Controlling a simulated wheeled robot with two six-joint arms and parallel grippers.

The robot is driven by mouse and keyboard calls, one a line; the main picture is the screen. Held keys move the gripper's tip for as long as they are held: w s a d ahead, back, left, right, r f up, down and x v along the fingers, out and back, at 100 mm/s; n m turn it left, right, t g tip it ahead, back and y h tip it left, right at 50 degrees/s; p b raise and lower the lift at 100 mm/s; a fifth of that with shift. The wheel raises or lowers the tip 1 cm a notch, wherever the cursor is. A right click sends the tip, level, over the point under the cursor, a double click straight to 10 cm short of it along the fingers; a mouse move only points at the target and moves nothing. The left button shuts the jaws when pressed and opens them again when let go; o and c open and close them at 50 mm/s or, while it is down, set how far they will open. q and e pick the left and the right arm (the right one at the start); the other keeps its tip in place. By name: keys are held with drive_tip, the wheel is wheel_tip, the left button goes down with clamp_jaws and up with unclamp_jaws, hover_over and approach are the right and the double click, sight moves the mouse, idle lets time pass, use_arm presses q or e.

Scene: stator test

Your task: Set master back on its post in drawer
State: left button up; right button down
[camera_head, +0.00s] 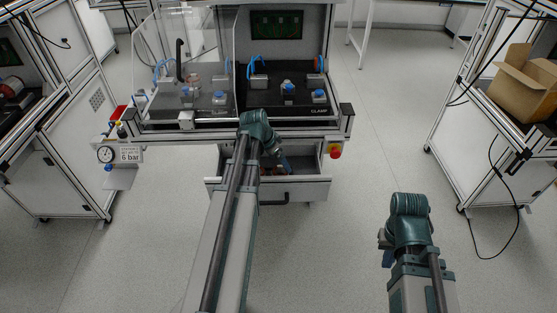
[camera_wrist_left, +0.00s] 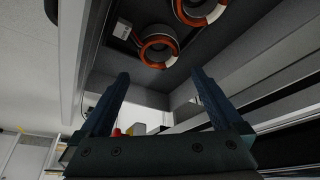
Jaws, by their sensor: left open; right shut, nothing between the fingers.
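The open drawer (camera_head: 312,190) sits under the test bench in the head view. My left gripper (camera_head: 283,163) is over the drawer, partly hiding its inside. In the left wrist view, my left gripper (camera_wrist_left: 160,73) is open with nothing between its fingers. Beyond the fingertips are two ring-shaped stators with orange and white windings, one nearer the middle (camera_wrist_left: 158,50) and one cut off at the top edge (camera_wrist_left: 203,12). I cannot tell which is the master, and no post is clearly visible. My right gripper (camera_head: 385,253) is shut and empty, low at the right, away from the bench.
A small white label (camera_wrist_left: 122,30) lies beside the nearer ring. The bench top (camera_head: 290,98) above the drawer carries fixtures with blue parts. A red button (camera_head: 335,153) is at the bench's right. A pressure gauge (camera_head: 105,154) stands left. Floor around my right arm is clear.

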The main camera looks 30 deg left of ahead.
use_arm(q)
drive_tip(key=p+v, duration=1.2)
drive_tip(key=v, duration=0.1)
drive_tip(key=shift+r, duration=0.3)
drive_tip(key=shift+s, duration=0.1)
drive_tip(key=s+d+g+y, duration=0.1)
drive_tip(key=s+d, duration=0.3)
drive_tip(key=d, duration=0.6)
drive_tip(key=s+d+f+g+y, duration=0.1)
drive_tip(key=s+d+g, duration=0.1)
drive_tip(key=d, duration=0.9)
drive_tip(key=s+d+g+y, duration=0.1)
drive_tip(key=s+d, duration=0.4)
drive_tip(key=d, duration=0.6)
drive_tip(key=shift+s+f+g, duration=0.3)
drive_tip(key=shift+d, duration=0.15)
